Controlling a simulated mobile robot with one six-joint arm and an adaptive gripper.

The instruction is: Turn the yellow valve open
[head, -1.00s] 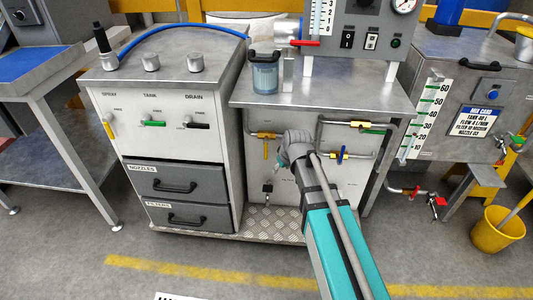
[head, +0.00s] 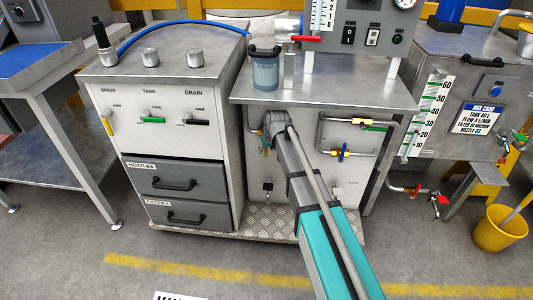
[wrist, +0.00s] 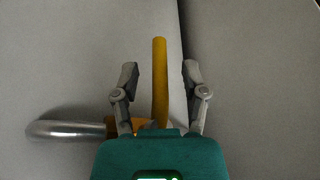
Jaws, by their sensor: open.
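The yellow valve's lever (wrist: 160,80) stands upright in the wrist view, above an orange-yellow valve body (wrist: 120,126) on a silver pipe (wrist: 65,129). My gripper (wrist: 160,70) is open, with one finger on each side of the lever. The valve body is partly hidden by my gripper's teal housing. In the head view my gripper (head: 265,146) is under the bench top at the left pipe and covers most of this valve.
A blue-handled valve (head: 343,154) and a green-handled valve (head: 370,124) sit on pipes to the right. A grey bench top (head: 330,95) overhangs my wrist. The drawer cabinet (head: 180,185) stands close on the left. Another yellow lever (head: 108,127) is on its panel.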

